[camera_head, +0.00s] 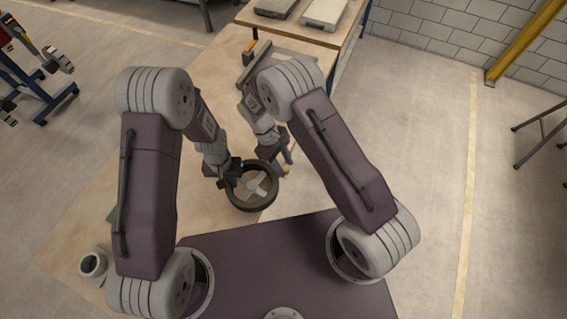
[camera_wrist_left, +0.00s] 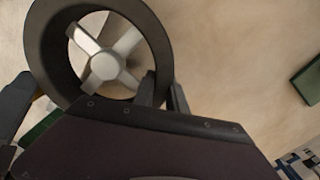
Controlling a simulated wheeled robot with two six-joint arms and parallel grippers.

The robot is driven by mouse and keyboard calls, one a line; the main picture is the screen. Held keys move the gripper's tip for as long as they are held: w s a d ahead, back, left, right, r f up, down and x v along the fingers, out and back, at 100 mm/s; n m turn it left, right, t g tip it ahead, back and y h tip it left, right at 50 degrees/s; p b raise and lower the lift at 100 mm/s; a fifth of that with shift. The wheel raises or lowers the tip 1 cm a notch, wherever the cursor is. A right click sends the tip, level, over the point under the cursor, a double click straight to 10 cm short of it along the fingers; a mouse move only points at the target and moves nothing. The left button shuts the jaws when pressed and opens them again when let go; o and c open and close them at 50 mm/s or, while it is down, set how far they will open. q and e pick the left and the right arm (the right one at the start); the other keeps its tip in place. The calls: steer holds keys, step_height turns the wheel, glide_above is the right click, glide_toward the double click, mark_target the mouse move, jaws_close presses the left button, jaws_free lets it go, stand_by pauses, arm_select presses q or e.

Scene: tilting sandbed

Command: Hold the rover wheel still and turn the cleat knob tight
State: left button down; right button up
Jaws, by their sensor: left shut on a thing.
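The rover wheel (camera_head: 237,199) is a dark ring with light grey spokes above the wooden table, and it fills the upper left of the left wrist view (camera_wrist_left: 160,42). My left gripper (camera_head: 226,178) is at the wheel's left side. In the left wrist view its two dark fingers (camera_wrist_left: 162,92) are shut on the wheel's rim. My right gripper (camera_head: 278,150) is at the far right side of the wheel, partly hidden by its own arm, and I cannot tell its jaw state. I cannot make out the cleat knob clearly.
A pale cylindrical part (camera_head: 93,265) stands at the table's near left corner. A grey metal piece (camera_head: 255,62) lies farther back on the table. The tabletop (camera_head: 120,195) left of the wheel looks mostly clear.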

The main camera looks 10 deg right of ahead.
steer(key=v, duration=1.2)
steer(key=shift+r, duration=0.1)
steer(key=shift+d, duration=0.1)
arm_select(q)
steer(key=c, duration=1.3)
jaws_free()
